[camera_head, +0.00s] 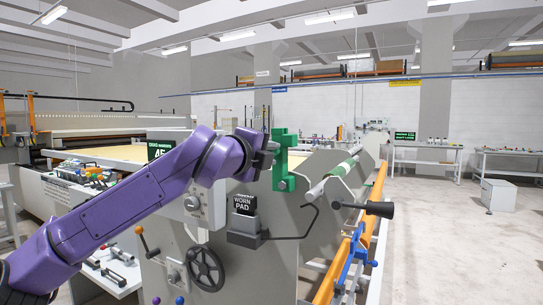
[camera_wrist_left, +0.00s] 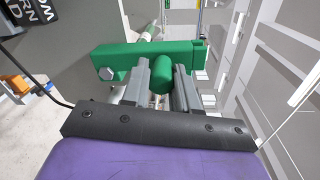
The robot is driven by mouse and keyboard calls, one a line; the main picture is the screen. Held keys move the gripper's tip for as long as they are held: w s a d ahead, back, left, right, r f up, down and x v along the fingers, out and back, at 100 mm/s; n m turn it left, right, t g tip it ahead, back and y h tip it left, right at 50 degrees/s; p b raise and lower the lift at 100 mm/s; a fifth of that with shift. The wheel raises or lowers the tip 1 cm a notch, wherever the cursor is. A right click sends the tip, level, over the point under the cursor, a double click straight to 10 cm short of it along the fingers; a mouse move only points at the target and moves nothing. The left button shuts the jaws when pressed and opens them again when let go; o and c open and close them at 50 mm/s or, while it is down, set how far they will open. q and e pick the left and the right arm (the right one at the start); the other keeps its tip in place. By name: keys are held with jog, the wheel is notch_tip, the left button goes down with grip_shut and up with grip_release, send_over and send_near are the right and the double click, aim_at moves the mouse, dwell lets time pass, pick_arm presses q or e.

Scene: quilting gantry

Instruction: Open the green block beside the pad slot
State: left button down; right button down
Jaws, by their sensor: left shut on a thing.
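The green block (camera_head: 282,165) is mounted on the grey side plate of the gantry, up and right of a black "WORN PAD" sign. In the left wrist view the green block (camera_wrist_left: 120,62) shows as a bar with a bolt head at one end and a short green knob (camera_wrist_left: 162,75). My left gripper (camera_head: 270,147) has its two grey fingers on either side of this knob and is shut on it. My right gripper is in neither view.
A black-handled crank lever (camera_head: 376,208) sticks out at the right of the side plate. A handwheel (camera_head: 206,267) and an orange-knobbed lever (camera_head: 141,235) are lower left. Open floor lies to the right, with a grey cabinet (camera_head: 499,195).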

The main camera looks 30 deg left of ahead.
pick_arm(q)
jog(key=shift+r, duration=0.15)
jog(key=c, duration=1)
grip_release()
jog(key=shift+o, duration=0.5)
jog(key=s+b, duration=0.3)
jog(key=s, duration=0.7)
jog(key=shift+s+a+r, duration=0.15)
jog(key=shift+s+r, duration=0.1)
jog(key=shift+r, duration=0.1)
